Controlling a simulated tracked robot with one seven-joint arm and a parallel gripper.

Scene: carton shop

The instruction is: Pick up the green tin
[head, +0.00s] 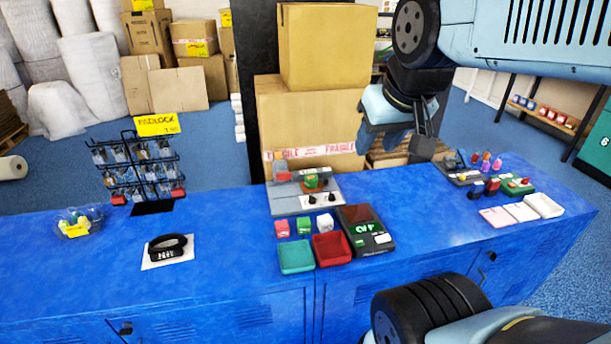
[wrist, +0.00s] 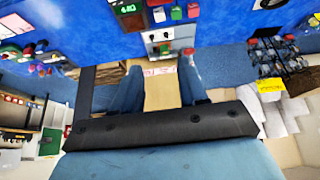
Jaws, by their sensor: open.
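A small green block-like tin (head: 303,226) stands on the blue counter between a red one (head: 282,228) and a white one (head: 325,222). It also shows near the top of the wrist view (wrist: 176,13). Another green item (head: 311,181) sits on a grey panel with black knobs (head: 291,205) just behind; I cannot tell whether it is a tin. My gripper (head: 397,138) hangs above and behind the counter, to the right of the tins and well apart from them. In the wrist view its two fingers (wrist: 160,78) are spread with nothing between them.
A teal tray (head: 296,257), a red tray (head: 331,249) and a dark device with a green display (head: 364,230) stand close to the tins. A padlock rack (head: 140,168) stands at left. Large cartons (head: 310,115) are behind the counter. The counter's left front is mostly clear.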

